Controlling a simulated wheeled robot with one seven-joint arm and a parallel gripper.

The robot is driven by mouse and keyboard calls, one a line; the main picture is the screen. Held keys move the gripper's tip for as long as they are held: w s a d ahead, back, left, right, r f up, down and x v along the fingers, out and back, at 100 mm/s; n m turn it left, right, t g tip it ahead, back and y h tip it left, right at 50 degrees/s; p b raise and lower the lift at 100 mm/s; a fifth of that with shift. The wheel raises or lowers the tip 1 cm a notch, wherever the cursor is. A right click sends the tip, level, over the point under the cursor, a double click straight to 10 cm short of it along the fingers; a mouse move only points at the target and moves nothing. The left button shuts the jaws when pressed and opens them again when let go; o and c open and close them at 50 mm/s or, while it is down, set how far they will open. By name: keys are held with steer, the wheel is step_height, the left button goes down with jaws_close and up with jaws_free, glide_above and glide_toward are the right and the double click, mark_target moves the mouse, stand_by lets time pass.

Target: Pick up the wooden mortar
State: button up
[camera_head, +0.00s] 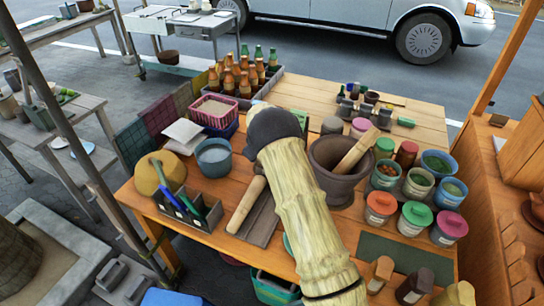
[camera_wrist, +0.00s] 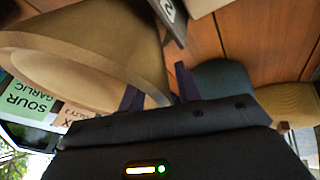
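The mortar (camera_head: 338,187) is a dark brown bowl standing upright on the wooden table, with a wooden pestle (camera_head: 357,150) leaning in it. In the wrist view, a large tan, flared vessel (camera_wrist: 95,40), probably this mortar in different light, fills the upper left. My gripper (camera_wrist: 157,82) has its two dark fingers apart at the vessel's rim; one finger overlaps the rim and the other is just right of it. I cannot tell whether they touch it. No grip on it shows. In the head view my pale arm covers the mortar's left side, and the fingers are hidden.
Several lidded jars (camera_head: 381,207) stand close to the mortar's right. A tray with a wooden roller (camera_head: 246,205) lies to its left. A blue bowl (camera_head: 214,155) and a bottle crate (camera_head: 245,95) are farther left. Bare planks (camera_head: 300,92) show at the back.

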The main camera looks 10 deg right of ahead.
steer(key=shift+w+f, duration=0.25)
steer(key=shift+f, duration=0.3)
jaws_close()
stand_by(1.3)
steer(key=shift+w+r, duration=0.1)
steer(key=shift+r, duration=0.05)
